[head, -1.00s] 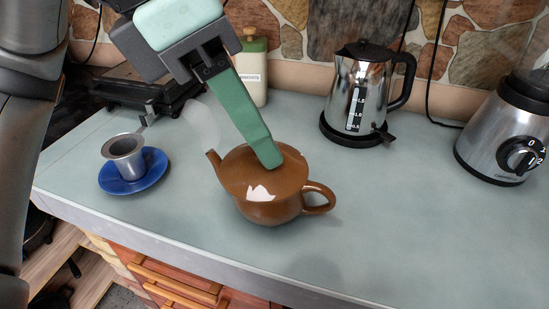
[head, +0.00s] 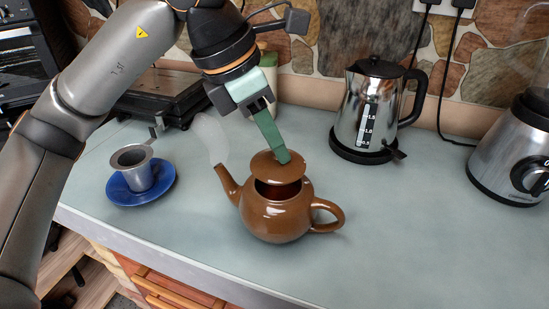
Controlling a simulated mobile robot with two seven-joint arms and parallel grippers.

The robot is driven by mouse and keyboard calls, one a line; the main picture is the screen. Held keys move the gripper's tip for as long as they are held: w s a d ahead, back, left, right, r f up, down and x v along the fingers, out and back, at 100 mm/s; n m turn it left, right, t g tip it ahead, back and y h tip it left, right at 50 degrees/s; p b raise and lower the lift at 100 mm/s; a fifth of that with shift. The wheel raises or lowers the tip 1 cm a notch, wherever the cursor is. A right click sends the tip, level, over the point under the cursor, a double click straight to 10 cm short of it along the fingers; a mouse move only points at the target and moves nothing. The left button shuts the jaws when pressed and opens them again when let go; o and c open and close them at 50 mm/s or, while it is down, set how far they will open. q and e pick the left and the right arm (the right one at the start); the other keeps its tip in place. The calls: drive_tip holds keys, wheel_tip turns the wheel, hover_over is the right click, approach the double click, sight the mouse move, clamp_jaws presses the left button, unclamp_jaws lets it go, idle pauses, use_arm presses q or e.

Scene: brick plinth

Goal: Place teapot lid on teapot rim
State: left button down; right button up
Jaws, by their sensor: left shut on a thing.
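The brown teapot (head: 275,217) stands upright on the counter, its spout to the left and its handle to the right. Its dark opening shows at the top. The brown lid (head: 272,170) is over the back part of the opening, apart from the front rim. Whether its back edge touches the rim cannot be told. My left gripper (head: 283,157) comes down from above and is shut on the lid; its green fingers hide the grip point. My right gripper is not in view.
A metal cup (head: 132,158) sits on a blue saucer (head: 121,191) at the left. An electric kettle (head: 357,110) stands behind right, and a blender (head: 514,150) at the far right. The counter (head: 420,235) is clear right of the teapot.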

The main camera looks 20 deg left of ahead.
sight(271, 155)
use_arm(q)
drive_tip(key=shift+w+f, duration=0.2)
drive_tip(key=shift+f, duration=0.05)
drive_tip(key=shift+w+a+f, duration=0.1)
drive_tip(key=shift+f, duration=0.8)
drive_tip(key=shift+w+a+f, duration=0.1)
drive_tip(key=shift+f, duration=0.75)
drive_tip(key=shift+d+f+b, duration=0.1)
drive_tip(key=shift+b, duration=0.3)
drive_tip(key=c, duration=1.2)
unclamp_jaws()
drive_tip(key=shift+f, duration=0.1)
drive_tip(key=o, duration=0.4)
drive_tip(key=shift+o, duration=0.2)
